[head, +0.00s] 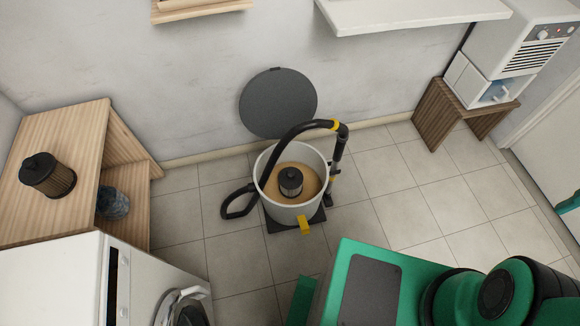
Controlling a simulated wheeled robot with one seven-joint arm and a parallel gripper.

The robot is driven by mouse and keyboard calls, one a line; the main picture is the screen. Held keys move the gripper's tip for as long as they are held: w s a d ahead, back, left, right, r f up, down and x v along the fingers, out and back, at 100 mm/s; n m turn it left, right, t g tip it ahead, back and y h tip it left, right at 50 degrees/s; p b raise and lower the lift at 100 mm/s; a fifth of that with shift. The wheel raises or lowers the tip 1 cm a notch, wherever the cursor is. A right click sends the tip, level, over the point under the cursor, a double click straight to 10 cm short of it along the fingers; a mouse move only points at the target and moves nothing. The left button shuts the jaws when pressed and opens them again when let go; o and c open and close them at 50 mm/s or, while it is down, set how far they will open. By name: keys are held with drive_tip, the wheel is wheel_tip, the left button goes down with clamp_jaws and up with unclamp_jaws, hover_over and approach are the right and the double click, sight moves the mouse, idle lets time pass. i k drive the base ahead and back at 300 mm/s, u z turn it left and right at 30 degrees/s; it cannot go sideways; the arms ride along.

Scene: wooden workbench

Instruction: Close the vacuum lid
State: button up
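The vacuum is a round light-grey drum (294,211) standing on a dark base on the tiled floor. Its round dark-grey lid (278,103) stands up open behind the drum, close to the wall. Inside the drum a dark cylindrical filter (291,181) sits on tan material. A black hose (290,138) with a yellow band arches over the drum and partly crosses the lower edge of the lid. A yellow latch (304,226) is on the drum's front. My gripper is not in view; only green and black parts of my own body show at the lower right.
A wooden shelf (60,130) at the left holds a dark ribbed cylinder (47,176) on top. A white washing machine (60,280) stands at the lower left. A small brown stand (434,112) bears a white appliance (520,45) at the upper right. Tiled floor (410,210) right of the vacuum is clear.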

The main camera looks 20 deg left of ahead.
sight(276, 100)
drive_tip(key=u, duration=1.35)
drive_tip(key=k, duration=0.8)
drive_tip(key=z, duration=0.3)
drive_tip(key=i, duration=1)
